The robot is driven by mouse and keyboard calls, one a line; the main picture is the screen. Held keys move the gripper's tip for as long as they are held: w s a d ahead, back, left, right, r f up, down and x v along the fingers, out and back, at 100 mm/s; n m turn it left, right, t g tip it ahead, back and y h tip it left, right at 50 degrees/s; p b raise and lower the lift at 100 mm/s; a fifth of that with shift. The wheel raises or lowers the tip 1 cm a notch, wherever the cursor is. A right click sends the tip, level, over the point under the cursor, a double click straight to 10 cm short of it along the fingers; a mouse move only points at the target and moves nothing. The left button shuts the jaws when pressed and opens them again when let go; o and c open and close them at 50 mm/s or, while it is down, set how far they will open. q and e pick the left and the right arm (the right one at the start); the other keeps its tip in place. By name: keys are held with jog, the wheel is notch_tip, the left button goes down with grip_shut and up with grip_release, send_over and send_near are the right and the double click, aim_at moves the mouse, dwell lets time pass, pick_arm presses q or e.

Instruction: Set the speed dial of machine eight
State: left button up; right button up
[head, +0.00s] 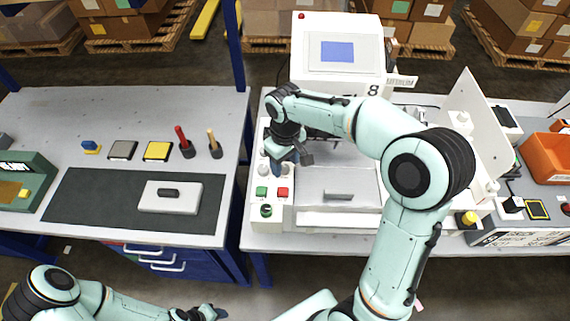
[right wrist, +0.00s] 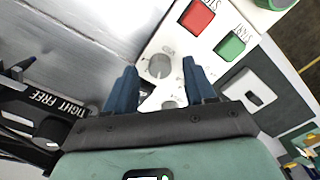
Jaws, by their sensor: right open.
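Machine eight (head: 309,75) is a white plotter with a blue screen and an "8" on its front. Its control panel (head: 274,213) at the left has a green START button (right wrist: 231,46), a red button (right wrist: 197,17) and round knobs. In the right wrist view a pale grey dial (right wrist: 158,66) lies between my fingertips in the picture; a second dial (right wrist: 170,103) shows nearer the palm. I cannot read which is speed. My right gripper (right wrist: 160,82) is open above the panel, pointing down; contact cannot be told. My left gripper (head: 207,312) is low, away from the machine; its jaws are unclear.
A raised white panel (head: 478,125) stands at the machine's right. The left bench (head: 110,105) holds pads, pens and a white block on a dark mat.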

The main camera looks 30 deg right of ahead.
jog(key=shift+w+f, duration=0.1)
jog(key=shift+f, duration=0.6)
grip_shut()
pick_arm(q)
jog(key=shift+s+f, duration=0.1)
jog(key=shift+f, duration=0.05)
pick_arm(e)
jog(key=m, duration=0.3)
jog(key=shift+m+b, duration=0.4)
pick_arm(q)
jog(key=shift+s+f+b, duration=0.3)
jog(key=shift+s+f, duration=0.5)
jog(key=shift+s, duration=0.05)
pick_arm(e)
jog(key=m, duration=0.4)
jog(key=shift+m, duration=0.4)
